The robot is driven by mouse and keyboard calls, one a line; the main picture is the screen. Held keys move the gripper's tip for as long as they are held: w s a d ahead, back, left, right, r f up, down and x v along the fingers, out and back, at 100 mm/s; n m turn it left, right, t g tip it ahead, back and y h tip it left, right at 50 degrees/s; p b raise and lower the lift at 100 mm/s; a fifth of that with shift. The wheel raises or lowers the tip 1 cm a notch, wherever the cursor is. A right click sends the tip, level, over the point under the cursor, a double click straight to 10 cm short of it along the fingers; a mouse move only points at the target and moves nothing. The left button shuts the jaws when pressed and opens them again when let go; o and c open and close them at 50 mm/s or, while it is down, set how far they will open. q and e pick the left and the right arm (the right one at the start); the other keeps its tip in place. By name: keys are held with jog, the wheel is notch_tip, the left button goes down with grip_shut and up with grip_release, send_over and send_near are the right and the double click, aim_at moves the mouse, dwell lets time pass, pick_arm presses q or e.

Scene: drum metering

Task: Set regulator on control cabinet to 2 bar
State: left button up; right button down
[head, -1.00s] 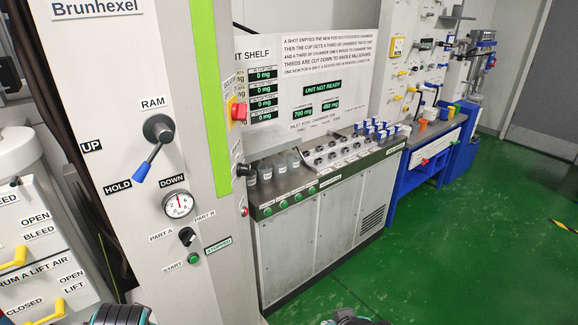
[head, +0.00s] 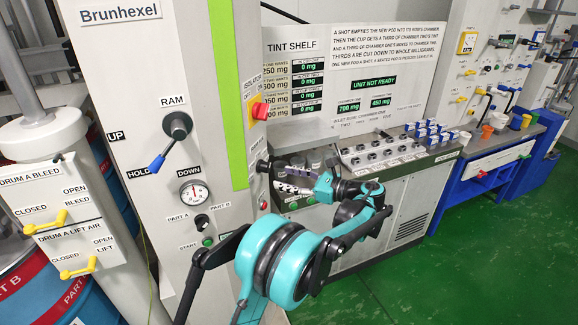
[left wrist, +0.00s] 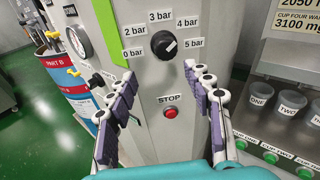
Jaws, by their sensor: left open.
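The regulator knob (left wrist: 164,44) is a round black dial on the cabinet's side face in the left wrist view. Labels 0, 2, 3, 4 and 5 bar surround it. Its light mark points up and right, seemingly between the 4 bar (left wrist: 187,22) and 5 bar (left wrist: 194,43) labels. My left gripper (left wrist: 160,76) is open and empty, its fingers spread below the knob in the picture, apart from it. In the head view my left gripper (head: 271,177) is beside the control cabinet (head: 150,60), whose knob face is mostly turned away. My right gripper is not in view.
A red STOP button (left wrist: 170,112) sits below the knob, between my fingers in the picture. A red isolator knob (head: 260,111) sticks out above my gripper. The tint shelf (head: 400,155) with cups stands right of the cabinet. Green floor (head: 480,260) is open at the right.

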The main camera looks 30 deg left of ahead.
aim_at(269, 169)
pick_arm(q)
jog(key=shift+m+g+y, duration=0.3)
jog(key=shift+y, duration=0.3)
jog(key=a, duration=0.3)
jog(key=w+a+b, duration=0.1)
jog(key=a, duration=0.2)
jog(key=shift+w+a+r, duration=0.15)
jog(key=shift+a, duration=0.15)
jog(key=c, duration=1.1)
